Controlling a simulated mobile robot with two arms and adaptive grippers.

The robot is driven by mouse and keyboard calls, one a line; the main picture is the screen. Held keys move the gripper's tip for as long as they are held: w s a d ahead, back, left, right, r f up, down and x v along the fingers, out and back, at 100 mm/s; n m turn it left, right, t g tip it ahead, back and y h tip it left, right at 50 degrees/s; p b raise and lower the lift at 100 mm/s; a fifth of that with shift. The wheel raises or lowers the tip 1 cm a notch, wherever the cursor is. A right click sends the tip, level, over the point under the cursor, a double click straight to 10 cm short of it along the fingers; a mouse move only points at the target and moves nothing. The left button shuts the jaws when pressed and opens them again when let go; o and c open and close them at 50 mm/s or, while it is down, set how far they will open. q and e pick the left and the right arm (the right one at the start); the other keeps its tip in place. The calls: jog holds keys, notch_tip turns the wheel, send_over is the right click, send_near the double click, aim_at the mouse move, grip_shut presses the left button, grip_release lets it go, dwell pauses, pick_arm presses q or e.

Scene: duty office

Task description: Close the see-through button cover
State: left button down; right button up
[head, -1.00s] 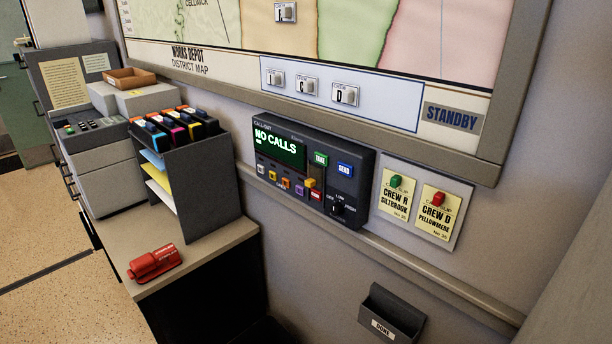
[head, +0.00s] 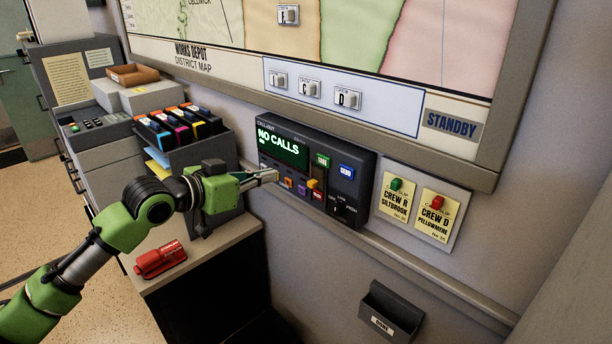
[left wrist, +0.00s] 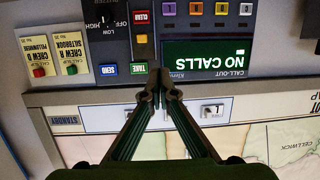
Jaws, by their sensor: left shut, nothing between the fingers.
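The dark call-out panel (head: 358,160) is on the wall below the map, its display reading NO CALLS. It also shows upside down in the left wrist view (left wrist: 118,45). A small amber piece (head: 313,184) sits just above the red CLEAR button (head: 318,196); I cannot tell if it is the see-through cover, standing open. It shows in the left wrist view too (left wrist: 141,38). My left gripper (head: 275,175) is shut and empty, in front of the panel's left half, left of the amber piece. Its fingertips (left wrist: 154,76) meet near the green TAKE button (left wrist: 138,69). My right gripper is out of view.
A blue SEND button (head: 346,172) and a dark knob (head: 338,210) are on the panel's right. Two yellow crew cards (head: 397,207) hang to the right. A red stapler-like object (head: 160,260) lies on the counter below my arm. A file rack stands behind it.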

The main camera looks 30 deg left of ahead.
pick_arm(q)
notch_tip(320, 180, up, 3)
jog(key=s+d+m, duration=0.1)
jog(key=d, duration=0.2)
jog(key=p, duration=0.4)
send_over(317, 177)
jog(key=s+a, duration=0.1)
jog(key=s, duration=0.2)
jog(key=shift+s+a+f+h, duration=0.15)
jog(key=shift+f+h, duration=0.25)
jog(key=shift+f, duration=0.6)
notch_tip(317, 177, down, 3)
jog(key=shift+s+r+p, duration=0.1)
jog(key=shift+p, duration=0.25)
jog(key=shift+s+f, duration=0.1)
jog(key=shift+f, duration=0.65)
jog(key=shift+f, duration=0.1)
jog(key=shift+f, duration=0.1)
